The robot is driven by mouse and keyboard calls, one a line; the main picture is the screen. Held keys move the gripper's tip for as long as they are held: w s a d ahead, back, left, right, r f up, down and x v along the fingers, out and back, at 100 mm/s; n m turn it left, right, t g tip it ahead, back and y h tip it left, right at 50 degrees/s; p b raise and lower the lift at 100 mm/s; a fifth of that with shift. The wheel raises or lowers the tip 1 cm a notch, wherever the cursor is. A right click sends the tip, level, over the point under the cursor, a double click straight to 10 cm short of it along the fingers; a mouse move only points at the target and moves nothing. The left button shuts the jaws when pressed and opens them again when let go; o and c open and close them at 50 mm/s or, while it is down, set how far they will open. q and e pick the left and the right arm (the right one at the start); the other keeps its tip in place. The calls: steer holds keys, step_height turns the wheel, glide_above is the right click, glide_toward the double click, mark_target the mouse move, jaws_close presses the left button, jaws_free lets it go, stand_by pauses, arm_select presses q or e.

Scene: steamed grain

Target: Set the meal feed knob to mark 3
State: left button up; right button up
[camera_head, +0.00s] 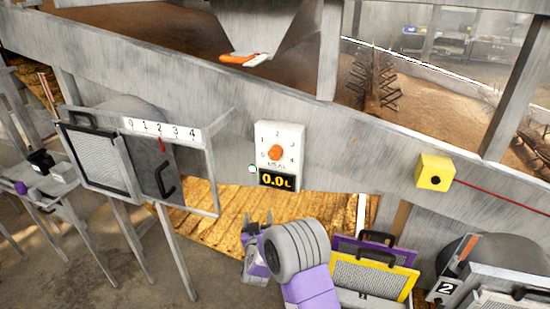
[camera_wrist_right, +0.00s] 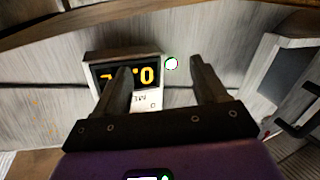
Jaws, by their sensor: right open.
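The meal panel (camera_head: 293,138) is a white box on the grey sloping beam, with marks 0 to 4 around an orange knob (camera_head: 276,153). The knob's exact pointing is too small to read surely. The display (camera_head: 276,181) below it reads 0.0 L. My right gripper (camera_head: 258,220) is open and empty, below the panel and apart from it. In the right wrist view its two fingers (camera_wrist_right: 160,68) stand spread before the panel, whose display (camera_wrist_right: 124,75) appears upside down; the knob is not visible there. My left gripper is not in view.
A white round button (camera_head: 252,169) sits at the panel's left edge. A framed gate with a 0 to 4 scale (camera_head: 162,131) stands left. A yellow box (camera_head: 434,172) with a red cord is right. Purple and yellow framed screens (camera_head: 372,270) stand right of my arm.

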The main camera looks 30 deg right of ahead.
mark_target(274, 157)
steer(key=d+r+m+h, duration=0.35)
steer(key=r+h, duration=0.35)
steer(key=r, duration=0.9)
steer(key=shift+n+t, duration=0.25)
steer(key=shift+t, duration=0.15)
steer(key=x, duration=0.6)
steer(key=shift+d+f, duration=0.1)
steer(key=shift+d, duration=0.15)
steer(key=shift+w+d+r, duration=0.25)
steer(key=shift+w+d, duration=0.15)
steer(key=shift+d, duration=0.05)
steer(key=shift+c, duration=0.3)
steer(key=c, duration=1)
